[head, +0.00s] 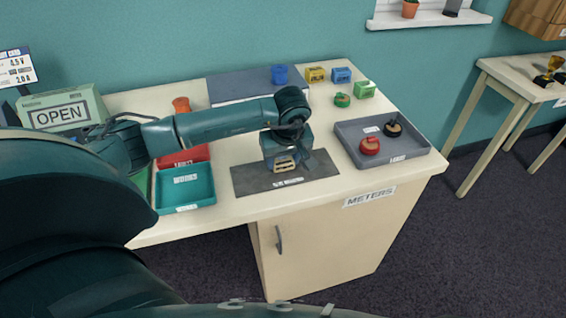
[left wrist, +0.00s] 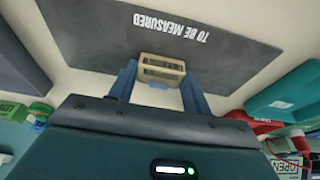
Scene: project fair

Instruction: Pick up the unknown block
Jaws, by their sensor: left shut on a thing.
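The unknown block is a small tan block with dark slots (head: 284,164). It is at the dark grey mat (head: 250,182) labelled "TO BE MEASURED" on the table. My left gripper (head: 287,167) points down over the mat and is shut on the block. In the left wrist view, the block (left wrist: 161,70) sits between the two blue fingers of the gripper (left wrist: 160,78), with the mat (left wrist: 235,60) behind it. I cannot tell whether the block touches the mat or is just above it. My right gripper is not in view.
A teal tray (head: 185,190) and a red tray (head: 185,158) stand left of the mat. A grey tray (head: 405,150) with red and black knobbed pieces is at right. Blue, yellow and green blocks (head: 341,75) stand at the back. An "OPEN" sign box (head: 62,112) is far left.

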